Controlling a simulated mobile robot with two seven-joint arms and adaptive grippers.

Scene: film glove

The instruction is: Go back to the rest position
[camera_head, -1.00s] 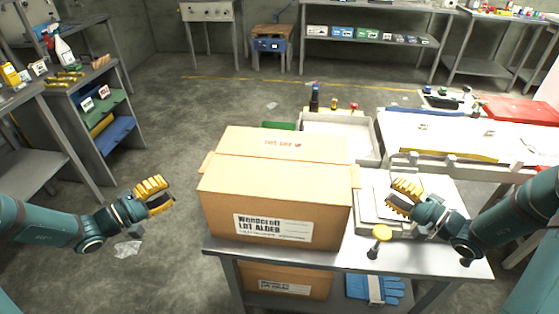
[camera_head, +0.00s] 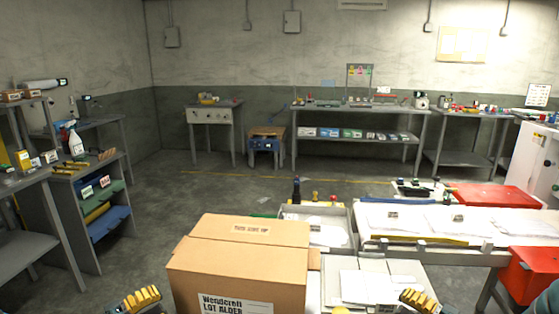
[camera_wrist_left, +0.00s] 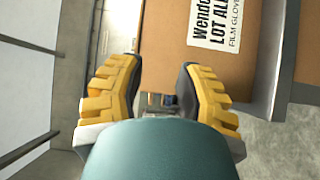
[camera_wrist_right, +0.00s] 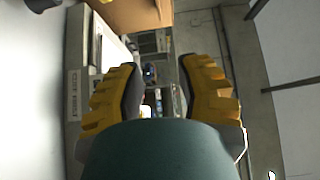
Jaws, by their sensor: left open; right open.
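My left gripper (camera_head: 138,300) shows at the bottom edge of the head view, left of a large closed cardboard box (camera_head: 240,262). In the left wrist view my left gripper (camera_wrist_left: 155,92) has its yellow fingers apart with nothing between them. The labelled box side (camera_wrist_left: 160,40) shows beyond the fingers. My right gripper (camera_head: 418,300) is at the bottom edge right of the box, in front of white trays. In the right wrist view my right gripper (camera_wrist_right: 158,88) is open and empty, with a cardboard surface (camera_wrist_right: 130,12) beyond it.
A shelf rack (camera_head: 95,215) with coloured bins stands at the left. A long white worktable (camera_head: 440,220) and a red container (camera_head: 525,275) are at the right.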

